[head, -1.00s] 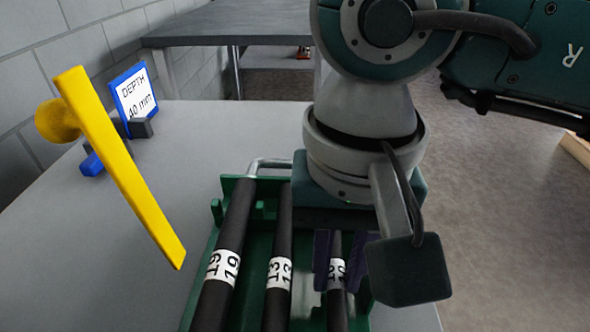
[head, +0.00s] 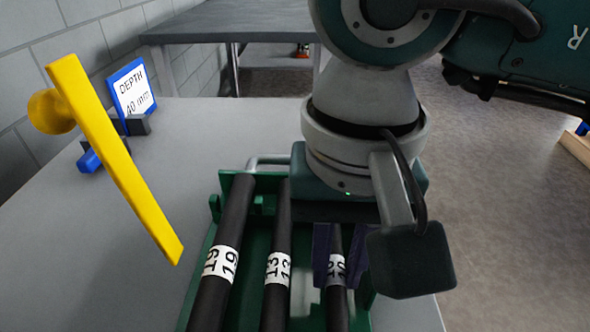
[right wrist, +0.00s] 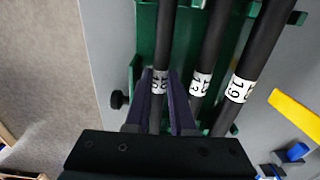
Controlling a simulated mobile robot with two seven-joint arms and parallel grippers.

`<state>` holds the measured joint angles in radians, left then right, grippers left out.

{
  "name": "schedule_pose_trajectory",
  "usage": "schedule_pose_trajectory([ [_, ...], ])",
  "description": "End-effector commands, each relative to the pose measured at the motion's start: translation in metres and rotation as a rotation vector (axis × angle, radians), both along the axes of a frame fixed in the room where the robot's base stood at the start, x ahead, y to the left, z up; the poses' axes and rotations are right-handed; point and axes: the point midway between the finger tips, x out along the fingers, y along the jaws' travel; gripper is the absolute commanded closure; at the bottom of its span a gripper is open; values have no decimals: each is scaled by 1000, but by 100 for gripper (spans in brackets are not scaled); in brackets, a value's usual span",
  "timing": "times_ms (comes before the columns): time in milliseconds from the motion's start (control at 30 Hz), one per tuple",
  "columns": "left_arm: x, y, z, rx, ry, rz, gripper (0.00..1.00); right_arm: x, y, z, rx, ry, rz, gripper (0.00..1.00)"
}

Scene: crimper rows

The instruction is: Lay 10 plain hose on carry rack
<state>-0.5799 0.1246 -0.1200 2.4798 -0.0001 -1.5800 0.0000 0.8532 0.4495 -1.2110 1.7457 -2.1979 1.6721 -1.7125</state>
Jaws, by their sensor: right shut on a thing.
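A black hose marked 10 (head: 338,310) is at the right side of the green carry rack (head: 257,222). My right gripper (head: 338,278) has its purple fingers shut on this hose at its white label. The right wrist view shows the same grip (right wrist: 160,78), with the hose running along the rack's length. I cannot tell whether the hose rests fully on the rack or is just above it. A hose marked 13 (head: 283,222) and a thicker hose marked 19 (head: 236,215) lie beside it in the rack. My left gripper is not in view.
The rack stands on a grey table (head: 130,215). A yellow bar (head: 115,160) with a round knob is at the left. A blue-framed sign reading DEPTH 40 mm (head: 133,93) stands behind it. A dark bench (head: 245,22) is at the back.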

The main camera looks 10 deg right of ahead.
Motion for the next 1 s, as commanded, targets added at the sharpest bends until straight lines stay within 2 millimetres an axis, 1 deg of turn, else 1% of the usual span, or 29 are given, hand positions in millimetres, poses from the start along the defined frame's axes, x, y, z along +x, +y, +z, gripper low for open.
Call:
schedule_pose_trajectory([
  [200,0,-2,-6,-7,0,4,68,0,0,-3,1,0,0,100],
  [467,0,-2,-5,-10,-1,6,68,0,0,-2,1,0,-1,100],
  [500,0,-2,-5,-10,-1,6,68,0,0,-2,0,0,-1,75],
  [700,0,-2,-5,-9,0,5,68,0,0,-2,0,0,-1,53],
  [800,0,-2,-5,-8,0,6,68,0,0,-2,0,0,-1,43],
  [1000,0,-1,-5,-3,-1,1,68,0,0,-2,-1,0,-1,43],
])
